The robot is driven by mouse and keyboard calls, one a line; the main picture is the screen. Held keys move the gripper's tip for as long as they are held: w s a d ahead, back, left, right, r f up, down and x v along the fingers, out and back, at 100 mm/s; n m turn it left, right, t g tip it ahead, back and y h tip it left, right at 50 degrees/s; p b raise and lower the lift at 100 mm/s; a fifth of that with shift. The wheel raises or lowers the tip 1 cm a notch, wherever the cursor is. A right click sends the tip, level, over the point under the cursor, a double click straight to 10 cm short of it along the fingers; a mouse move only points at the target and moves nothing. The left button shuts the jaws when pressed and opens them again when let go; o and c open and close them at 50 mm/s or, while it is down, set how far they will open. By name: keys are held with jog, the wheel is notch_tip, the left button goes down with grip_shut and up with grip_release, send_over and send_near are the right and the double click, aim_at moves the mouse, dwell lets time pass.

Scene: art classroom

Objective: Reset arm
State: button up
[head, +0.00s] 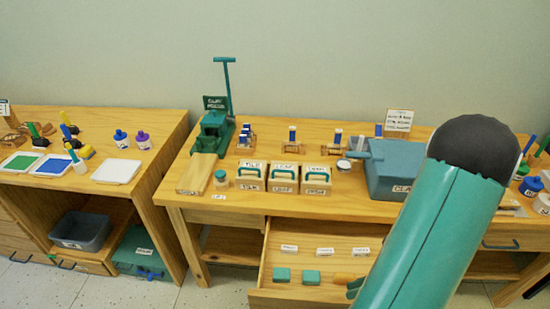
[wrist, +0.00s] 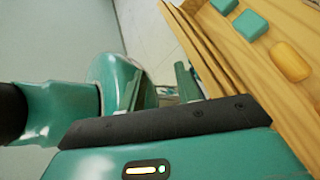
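My teal arm with a dark rounded joint rises across the right of the head view and hides part of the bench and drawer. A small teal part at its lower left edge, seemingly my gripper (head: 355,287), shows beside the open drawer (head: 262,270). In the wrist view, my own dark bar and teal housing fill the lower part. The drawer's wooden edge (wrist: 205,45) runs close by at the upper right. I see nothing held.
The drawer contains teal blocks (head: 281,274) and an orange piece (head: 344,278). Three labelled boxes (head: 284,178), a green press (head: 213,130) and a grey-blue box (head: 390,168) stand on the bench. A second bench (head: 100,115) stands left, with open floor (head: 215,290) in front.

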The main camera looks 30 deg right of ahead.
jog(key=w+a+r+n+g+h, duration=0.55)
jog(key=w+a+r+n, duration=0.35)
jog(key=r+n, duration=0.6)
jog(key=w+a+r+n+t+h, duration=0.1)
jog(key=a+r+n+t+h, duration=0.4)
jog(key=a+r+n, duration=0.6)
jog(key=a+n, duration=0.1)
jog(key=n, duration=0.4)
jog(key=shift+w+a+r+n+t, duration=0.15)
jog(key=shift+w+r+n+t, duration=0.05)
jog(key=shift+n+t, duration=0.15)
jog(key=shift+s+h, duration=0.1)
jog(key=shift+h, duration=0.15)
